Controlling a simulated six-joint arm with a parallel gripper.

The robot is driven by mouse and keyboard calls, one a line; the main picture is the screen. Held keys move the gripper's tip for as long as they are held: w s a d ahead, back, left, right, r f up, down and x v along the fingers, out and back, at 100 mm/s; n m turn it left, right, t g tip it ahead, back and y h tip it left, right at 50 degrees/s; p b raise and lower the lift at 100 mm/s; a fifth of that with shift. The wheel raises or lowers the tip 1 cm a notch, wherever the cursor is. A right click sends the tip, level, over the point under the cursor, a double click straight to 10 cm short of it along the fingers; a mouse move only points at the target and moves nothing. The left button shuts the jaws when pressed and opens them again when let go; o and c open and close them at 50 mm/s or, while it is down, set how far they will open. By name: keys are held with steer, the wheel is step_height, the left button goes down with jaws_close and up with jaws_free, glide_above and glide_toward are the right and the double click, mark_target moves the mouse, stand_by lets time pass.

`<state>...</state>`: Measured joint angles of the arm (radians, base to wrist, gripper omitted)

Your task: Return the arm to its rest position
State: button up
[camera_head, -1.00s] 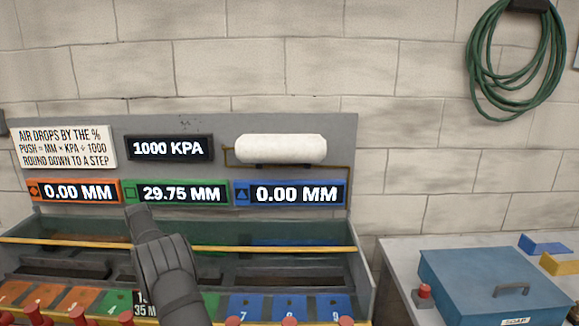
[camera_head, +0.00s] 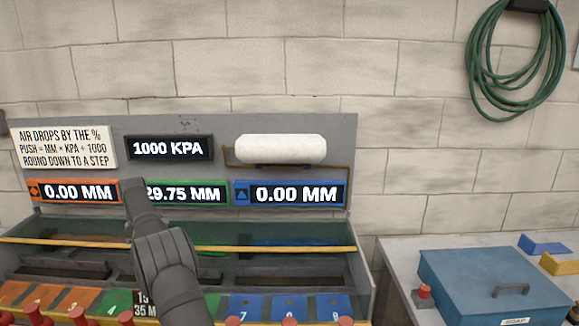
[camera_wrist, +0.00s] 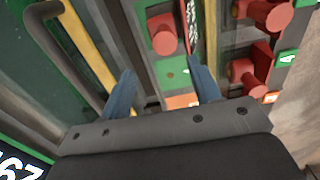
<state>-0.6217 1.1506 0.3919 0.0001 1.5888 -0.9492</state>
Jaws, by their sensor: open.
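My arm rises in front of the bench in the head view, left of centre, and covers part of the green display (camera_head: 190,193). My gripper (camera_wrist: 160,85) shows in the wrist view with its two blue-grey fingers apart and nothing between them. It is above the bench's row of coloured tiles and red knobs (camera_wrist: 162,36). The fingertips are not clearly visible in the head view. No rest position is marked in either view.
The bench has a yellow rail (camera_head: 280,248), a white cylinder (camera_head: 281,149) and displays: orange (camera_head: 75,192) 0.00 MM, blue (camera_head: 290,193) 0.00 MM, black (camera_head: 169,148) 1000 KPA. A blue box (camera_head: 480,280) sits on the right table. A green hose (camera_head: 480,70) hangs on the wall.

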step_height(320, 180, down, 12)
steer(key=shift+s+r, duration=0.1)
steer(key=shift+r, duration=0.15)
step_height(320, 180, up, 4)
steer(key=shift+f, duration=0.15)
steer(key=d+r, duration=0.7)
steer(key=d, duration=0.4)
step_height(320, 180, up, 6)
steer(key=n, duration=0.2)
steer(key=s+d+f, duration=0.1)
steer(key=s, duration=0.7)
steer(key=s+d+f, duration=0.1)
steer(key=s+f, duration=0.1)
steer(key=s, duration=0.6)
steer(key=shift+d, duration=0.3)
